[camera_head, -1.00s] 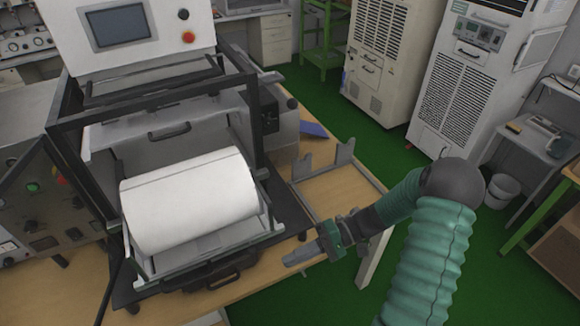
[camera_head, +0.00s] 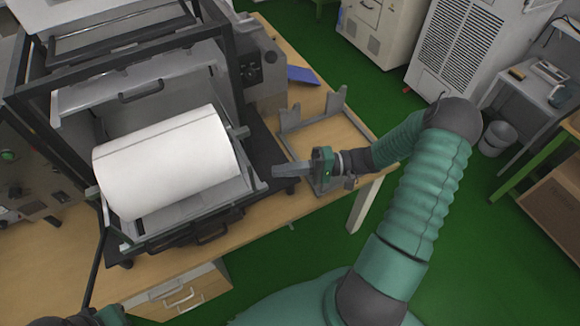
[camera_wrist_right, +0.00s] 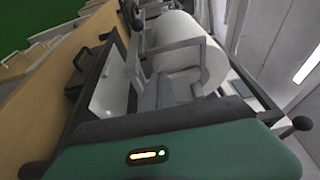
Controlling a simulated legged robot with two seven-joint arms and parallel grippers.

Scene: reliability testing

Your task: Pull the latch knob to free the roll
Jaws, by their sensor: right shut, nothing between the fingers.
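The white roll (camera_head: 165,160) lies in a grey cradle at the front of the black-framed machine. It also shows in the right wrist view (camera_wrist_right: 185,50). A small grey fitting (camera_head: 240,132) stands at the roll's right end; I cannot tell whether it is the latch knob. My right gripper (camera_head: 276,171) is shut and empty. In the head view it appears right of the cradle, apart from the roll, its fingers pointing left. A dark and green piece of my left arm (camera_head: 105,316) shows at the bottom left edge; its fingers cannot be made out.
A grey stand with two uprights (camera_head: 325,125) is on the wooden table (camera_head: 275,225) behind my right gripper. A black handle (camera_head: 205,235) is at the cradle's front. A blue flat object (camera_head: 302,75) lies farther back.

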